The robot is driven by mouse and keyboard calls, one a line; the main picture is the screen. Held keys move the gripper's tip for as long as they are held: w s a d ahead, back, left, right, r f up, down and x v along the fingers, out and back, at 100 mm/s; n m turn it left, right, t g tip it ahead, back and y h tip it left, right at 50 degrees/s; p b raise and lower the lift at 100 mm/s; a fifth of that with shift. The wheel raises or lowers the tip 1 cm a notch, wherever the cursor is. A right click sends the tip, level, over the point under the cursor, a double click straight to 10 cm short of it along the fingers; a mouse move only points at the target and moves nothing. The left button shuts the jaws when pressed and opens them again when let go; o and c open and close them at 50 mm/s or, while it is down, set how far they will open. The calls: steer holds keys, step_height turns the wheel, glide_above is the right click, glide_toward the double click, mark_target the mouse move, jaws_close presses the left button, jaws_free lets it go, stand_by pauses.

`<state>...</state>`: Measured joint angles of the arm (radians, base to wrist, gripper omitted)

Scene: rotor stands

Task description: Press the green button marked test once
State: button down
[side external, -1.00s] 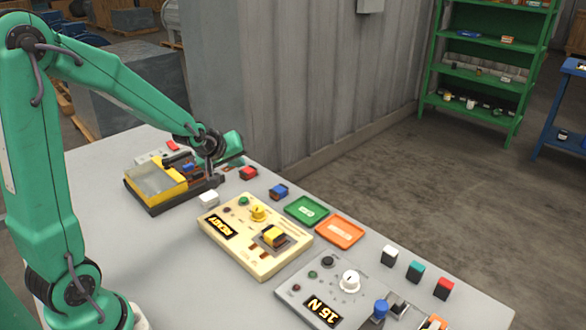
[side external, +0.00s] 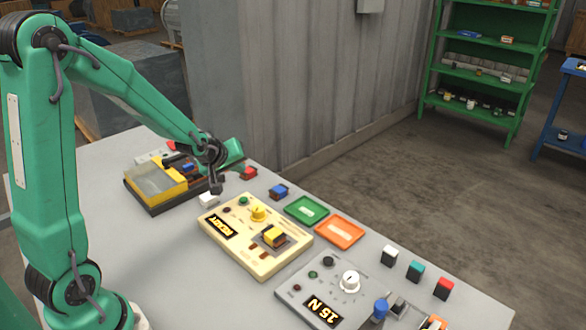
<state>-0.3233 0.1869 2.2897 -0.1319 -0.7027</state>
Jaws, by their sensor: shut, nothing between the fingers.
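The beige rotor stand (side external: 262,262) in the middle of the table has a small green button (side external: 243,201) near its far left corner, with a dark red button (side external: 227,210) beside it and a yellow knob (side external: 258,213). The grey stand (side external: 285,283) to the right also has a small green button (side external: 313,275). Any lettering by either green button is too small to read. My gripper (side external: 217,189) is shut and empty, pointing down above the table near a white block (side external: 208,200). It is up and left of the beige stand's green button, apart from it.
A yellow and black stand with a clear cover (side external: 155,178) is at the left. A green tray (side external: 306,210), an orange tray (side external: 339,231) and a blue block (side external: 279,191) lie behind the beige stand. Several small blocks stand at the right.

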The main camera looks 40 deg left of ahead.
mark_target(242, 201)
steer(key=shift+f, duration=3.6)
steer(key=shift+d+f, duration=0.15)
steer(key=shift+f, duration=0.7)
stand_by(0.4)
steer(key=shift+r, duration=0.85)
steer(key=shift+r, duration=0.1)
steer(key=shift+r, duration=2.4)
